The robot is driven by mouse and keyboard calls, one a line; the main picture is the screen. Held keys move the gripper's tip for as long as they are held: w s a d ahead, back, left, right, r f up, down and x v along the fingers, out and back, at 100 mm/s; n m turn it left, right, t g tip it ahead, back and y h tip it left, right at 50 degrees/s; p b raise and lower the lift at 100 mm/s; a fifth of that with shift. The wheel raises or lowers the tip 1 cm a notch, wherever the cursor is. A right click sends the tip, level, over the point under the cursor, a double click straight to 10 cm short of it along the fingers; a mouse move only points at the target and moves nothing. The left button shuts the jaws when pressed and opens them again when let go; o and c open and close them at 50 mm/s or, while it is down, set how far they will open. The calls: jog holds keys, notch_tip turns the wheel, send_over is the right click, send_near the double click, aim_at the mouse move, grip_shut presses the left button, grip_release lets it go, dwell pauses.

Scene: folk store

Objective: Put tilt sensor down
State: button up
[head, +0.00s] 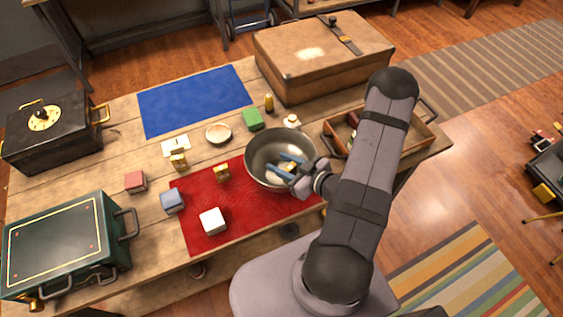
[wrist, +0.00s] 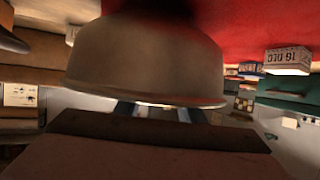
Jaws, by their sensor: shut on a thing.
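My gripper (head: 289,164) is over the grey metal bowl (head: 259,151), its blue fingers reaching across the bowl's opening. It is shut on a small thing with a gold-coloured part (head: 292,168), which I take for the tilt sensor. The fingers and wrist hide most of it, and I cannot tell whether it touches the bowl. In the wrist view the bowl's grey side (wrist: 145,62) fills the upper middle. The blue fingers (wrist: 155,111) show just below it, and the held thing is not clear there.
The bowl stands at the red cloth's (head: 245,208) upper right. A white block (head: 212,221) and small gold block (head: 221,173) sit on the cloth. A wooden tray (head: 412,148) and large brown case (head: 315,60) stand right and behind. The blue mat (head: 195,100) is clear.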

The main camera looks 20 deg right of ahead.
jog(key=shift+f+b, duration=0.4)
jog(key=shift+f, duration=0.2)
jog(key=o, duration=1.2)
jog(key=shift+r, duration=0.15)
jog(key=shift+r+p, duration=0.5)
jog(key=shift+r, duration=0.05)
jog(key=shift+s+d+b, duration=0.2)
jog(key=shift+s+b, duration=0.1)
jog(key=b+v, duration=0.2)
jog(key=v, duration=0.9)
jog(key=shift+s+r+b, duration=0.15)
jog(key=shift+r+b, duration=0.1)
jog(key=shift+b, duration=0.1)
